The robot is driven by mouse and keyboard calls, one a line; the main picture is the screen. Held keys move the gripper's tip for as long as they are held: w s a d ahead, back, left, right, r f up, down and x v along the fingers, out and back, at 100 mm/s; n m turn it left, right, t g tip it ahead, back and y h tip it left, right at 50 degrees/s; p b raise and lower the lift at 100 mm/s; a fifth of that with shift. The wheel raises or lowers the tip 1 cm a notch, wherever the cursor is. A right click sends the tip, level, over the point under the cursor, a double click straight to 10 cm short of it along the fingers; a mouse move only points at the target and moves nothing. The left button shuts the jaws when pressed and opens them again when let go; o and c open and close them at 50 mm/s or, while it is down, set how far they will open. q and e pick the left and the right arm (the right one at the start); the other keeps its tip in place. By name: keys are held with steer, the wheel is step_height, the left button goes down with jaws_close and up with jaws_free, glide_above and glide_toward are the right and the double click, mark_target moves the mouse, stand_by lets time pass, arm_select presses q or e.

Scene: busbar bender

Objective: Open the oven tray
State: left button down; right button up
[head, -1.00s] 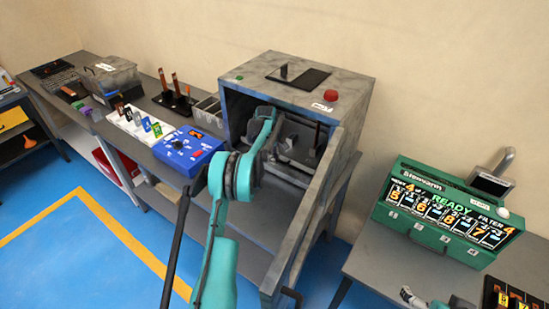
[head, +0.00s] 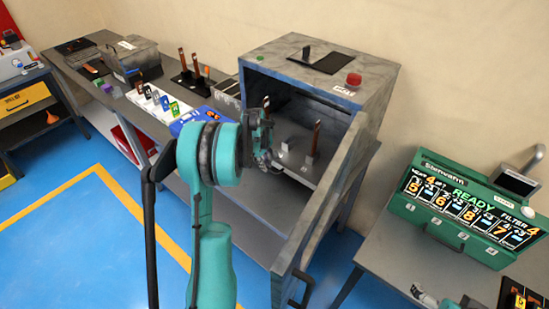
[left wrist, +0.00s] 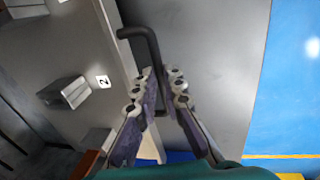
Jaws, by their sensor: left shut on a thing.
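The oven (head: 315,75) is a grey box on the bench with its front open. The oven tray (head: 297,160) is a grey plate at the oven mouth, with small pale blocks and upright copper-coloured bars on it. My left gripper (head: 262,145) is at the tray's left front, partly hidden by its own wrist. In the left wrist view my left gripper (left wrist: 160,85) is shut on the black bent tray handle (left wrist: 138,32). A pale block (left wrist: 66,92) and a label "2" show beside it on the tray. My right gripper is out of view.
The oven door (head: 322,200) stands open to the right of the tray, close to my left arm. A blue box (head: 190,120), colored tags and a clear bin (head: 130,60) stand on the bench at left. A green display unit (head: 470,210) reading "READY" is at right.

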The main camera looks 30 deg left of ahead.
arm_select(q)
steer(key=s, duration=1)
steer(key=shift+s+a+b, duration=0.2)
steer(key=shift+a+b, duration=0.2)
steer(key=c, duration=1.6)
jaws_free()
step_height(320, 180, up, 12)
steer(key=s, duration=0.2)
steer(key=shift+s, duration=0.2)
steer(key=shift+a+f, duration=0.1)
steer(key=shift+f, duration=0.05)
